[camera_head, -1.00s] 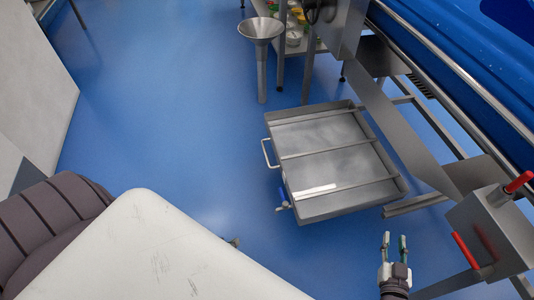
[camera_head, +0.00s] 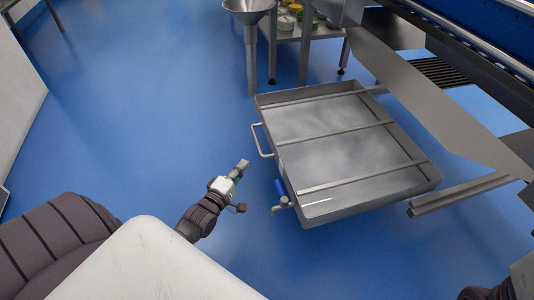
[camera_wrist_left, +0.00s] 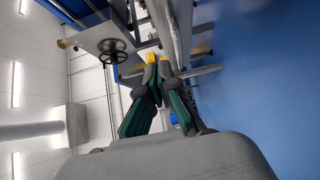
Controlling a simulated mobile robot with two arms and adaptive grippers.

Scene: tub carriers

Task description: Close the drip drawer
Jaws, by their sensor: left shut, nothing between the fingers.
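My right gripper is not in view; only a dark part of that arm shows at the bottom right.
A steel funnel stand (camera_head: 249,40) and a low shelf with tubs (camera_head: 290,22) stand behind the drawer. The machine frame has a steel rail (camera_head: 455,194) at the drawer's right. Blue floor (camera_head: 150,110) is clear to the left.

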